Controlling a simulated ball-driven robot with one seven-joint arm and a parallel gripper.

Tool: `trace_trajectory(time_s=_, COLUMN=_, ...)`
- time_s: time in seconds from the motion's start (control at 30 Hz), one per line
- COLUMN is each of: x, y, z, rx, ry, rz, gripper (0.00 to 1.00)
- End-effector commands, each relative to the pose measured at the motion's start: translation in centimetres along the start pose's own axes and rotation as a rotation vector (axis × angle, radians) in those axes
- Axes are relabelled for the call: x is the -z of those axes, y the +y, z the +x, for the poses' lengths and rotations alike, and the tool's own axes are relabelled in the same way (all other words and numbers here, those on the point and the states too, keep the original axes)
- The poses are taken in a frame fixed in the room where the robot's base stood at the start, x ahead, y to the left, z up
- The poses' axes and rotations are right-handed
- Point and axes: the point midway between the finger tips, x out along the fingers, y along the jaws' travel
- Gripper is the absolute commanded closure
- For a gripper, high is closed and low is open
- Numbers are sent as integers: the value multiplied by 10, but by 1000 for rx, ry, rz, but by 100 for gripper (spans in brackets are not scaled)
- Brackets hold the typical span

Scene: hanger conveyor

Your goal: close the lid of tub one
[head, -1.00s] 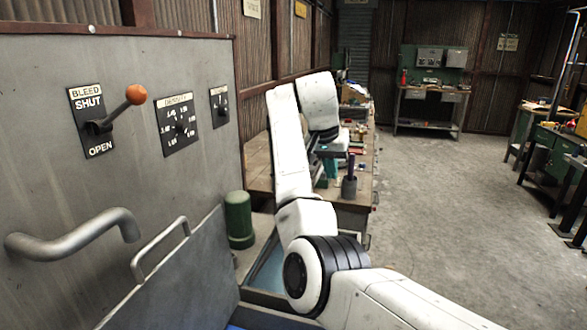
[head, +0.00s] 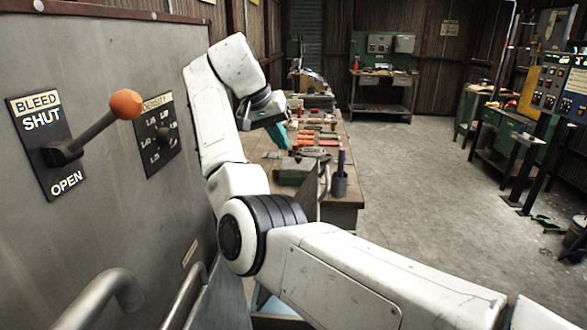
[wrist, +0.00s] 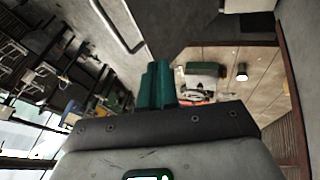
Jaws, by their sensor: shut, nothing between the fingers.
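A grey flat panel with a bar handle (head: 184,298) stands steeply tilted at the lower left of the head view; it looks like the raised tub lid (head: 222,300). A grey panel with a similar bar handle also shows at the top of the wrist view (wrist: 180,28). A small pale blue patch below it may be the tub; most of it is hidden by my arm and the frame edge. My gripper (head: 279,136) has teal fingers, shut and empty, seen in the wrist view (wrist: 158,84). In the head view it is beyond the panel, in front of the bench.
A grey machine wall (head: 120,215) on the left carries a bleed lever with an orange knob (head: 126,104), a density dial (head: 160,136) and a thick grey pipe handle (head: 105,298). A workbench (head: 342,190) with tools and a cup stands behind my arm. Open floor (head: 430,180) lies right.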

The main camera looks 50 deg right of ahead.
Motion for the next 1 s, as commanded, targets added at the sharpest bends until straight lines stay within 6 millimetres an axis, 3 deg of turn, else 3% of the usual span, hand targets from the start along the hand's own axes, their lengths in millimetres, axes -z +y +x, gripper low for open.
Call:
trace_trajectory(time_s=0.23, x=0, y=1, z=18, rx=-4, ry=-3, rz=0, gripper=100)
trace_trajectory(time_s=0.67, x=0, y=2, z=99, rx=-4, ry=-3, rz=-1, gripper=100)
trace_trajectory(time_s=1.0, x=-6, y=26, z=126, rx=-2, ry=0, rz=1, gripper=100)
